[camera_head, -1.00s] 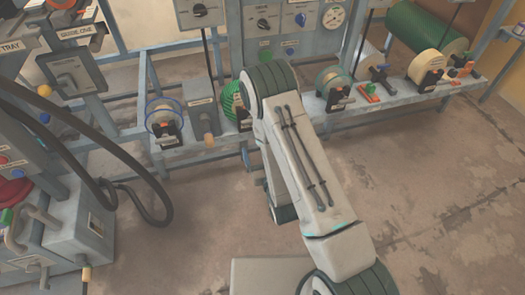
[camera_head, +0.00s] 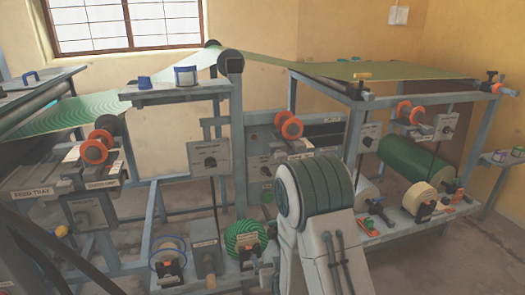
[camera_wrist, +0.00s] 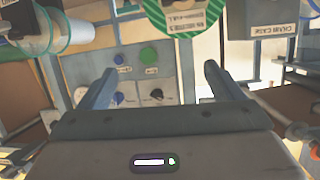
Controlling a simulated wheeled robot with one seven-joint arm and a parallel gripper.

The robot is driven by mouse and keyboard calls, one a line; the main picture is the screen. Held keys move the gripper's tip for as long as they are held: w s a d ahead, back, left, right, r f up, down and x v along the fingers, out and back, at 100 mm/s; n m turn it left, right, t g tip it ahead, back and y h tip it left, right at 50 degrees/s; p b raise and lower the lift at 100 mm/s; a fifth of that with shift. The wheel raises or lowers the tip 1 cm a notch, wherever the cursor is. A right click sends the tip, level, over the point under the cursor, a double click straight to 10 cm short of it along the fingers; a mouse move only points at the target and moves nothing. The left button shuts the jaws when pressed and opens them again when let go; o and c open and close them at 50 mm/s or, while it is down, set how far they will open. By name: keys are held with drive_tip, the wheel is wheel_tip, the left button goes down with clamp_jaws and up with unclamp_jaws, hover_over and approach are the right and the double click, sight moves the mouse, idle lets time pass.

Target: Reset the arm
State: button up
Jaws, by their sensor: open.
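My arm rises at the lower middle of the head view, bent at a green-banded joint, in front of the press. My gripper does not show in the head view. In the wrist view my gripper (camera_wrist: 158,85) is open, its two fingers well apart with nothing between them. Beyond the fingers is a grey panel (camera_wrist: 145,72) with green and blue buttons and black knobs. The wrist picture appears upside down.
The press frame (camera_head: 236,120) spans the view, with a green sheet (camera_head: 385,70) on top. A green roll (camera_head: 405,160) and several small spools line the lower rail. A feed tray (camera_head: 40,193) stands at left. Bare floor (camera_head: 440,265) shows at lower right.

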drive_tip(key=s+d+r+g+h+p, duration=0.15)
drive_tip(key=r+p, duration=0.25)
drive_tip(key=r, duration=0.4)
drive_tip(key=s+d+r+m+g+p, duration=0.1)
drive_tip(key=s+d+r+g+p, duration=0.2)
drive_tip(key=r, duration=0.5)
drive_tip(key=s+d+r+g+p, duration=0.1)
drive_tip(key=s+d+r+p, duration=0.1)
drive_tip(key=r+p, duration=0.45)
drive_tip(key=s+d+r+g+p, duration=0.2)
drive_tip(key=s+r+p, duration=0.2)
drive_tip(key=s+r, duration=0.5)
drive_tip(key=s+d+r+g+h+p, duration=0.1)
drive_tip(key=s+d+r+g+p, duration=0.2)
drive_tip(key=s+r, duration=0.6)
drive_tip(key=shift+s+d+r+m+g+p, duration=0.15)
drive_tip(key=shift+s+r+m+g+p, duration=0.2)
drive_tip(key=shift+r+p, duration=0.45)
drive_tip(key=shift+w, duration=0.1)
